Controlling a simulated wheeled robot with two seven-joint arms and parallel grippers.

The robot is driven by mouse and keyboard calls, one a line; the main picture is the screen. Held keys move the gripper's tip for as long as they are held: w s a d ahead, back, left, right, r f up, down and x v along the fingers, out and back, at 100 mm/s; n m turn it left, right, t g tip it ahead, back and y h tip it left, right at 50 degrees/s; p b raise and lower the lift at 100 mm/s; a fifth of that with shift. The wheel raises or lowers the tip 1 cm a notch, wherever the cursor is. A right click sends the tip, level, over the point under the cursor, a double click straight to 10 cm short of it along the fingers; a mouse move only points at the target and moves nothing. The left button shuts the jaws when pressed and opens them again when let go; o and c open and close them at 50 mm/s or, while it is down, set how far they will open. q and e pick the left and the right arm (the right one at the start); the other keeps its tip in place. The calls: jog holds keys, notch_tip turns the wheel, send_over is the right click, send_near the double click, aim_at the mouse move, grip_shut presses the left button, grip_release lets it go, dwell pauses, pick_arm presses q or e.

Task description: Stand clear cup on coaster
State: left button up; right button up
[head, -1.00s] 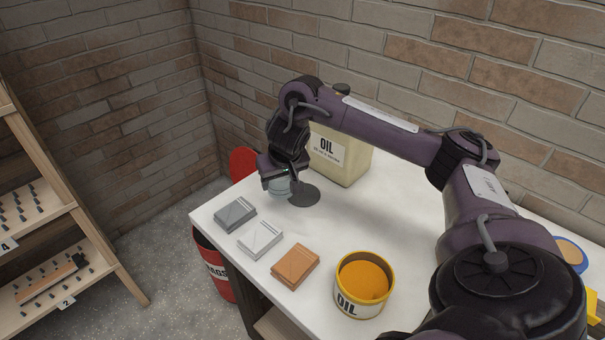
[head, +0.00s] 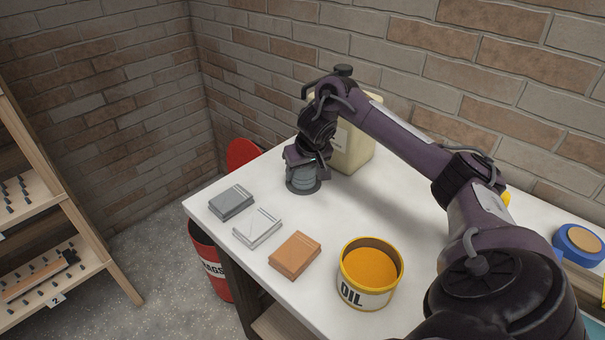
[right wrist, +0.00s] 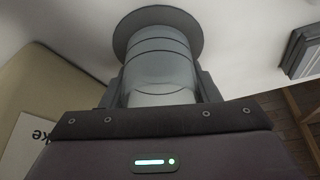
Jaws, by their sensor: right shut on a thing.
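The clear cup (head: 302,177) looks greyish and ringed, and it is upright over the dark round coaster (head: 318,189) near the back left of the white table. My right gripper (head: 304,168) is shut on the cup from above and behind. In the right wrist view the cup (right wrist: 160,68) sits between the two fingers (right wrist: 160,90), with its far end against the coaster (right wrist: 126,34). I cannot tell whether it fully rests there. My left gripper is not in view.
Grey (head: 231,202), white (head: 258,228) and orange (head: 295,255) folded cloths line the table's left edge. A yellow oil tin (head: 368,275) is at the front. A blue roll (head: 580,243) lies far right.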

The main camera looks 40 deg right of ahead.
dwell(0.3)
jog(key=o, duration=1)
jog(key=p+v, duration=0.7)
jog(key=v, duration=0.5)
jog(key=shift+r, duration=0.15)
jog(key=shift+s+a, duration=0.1)
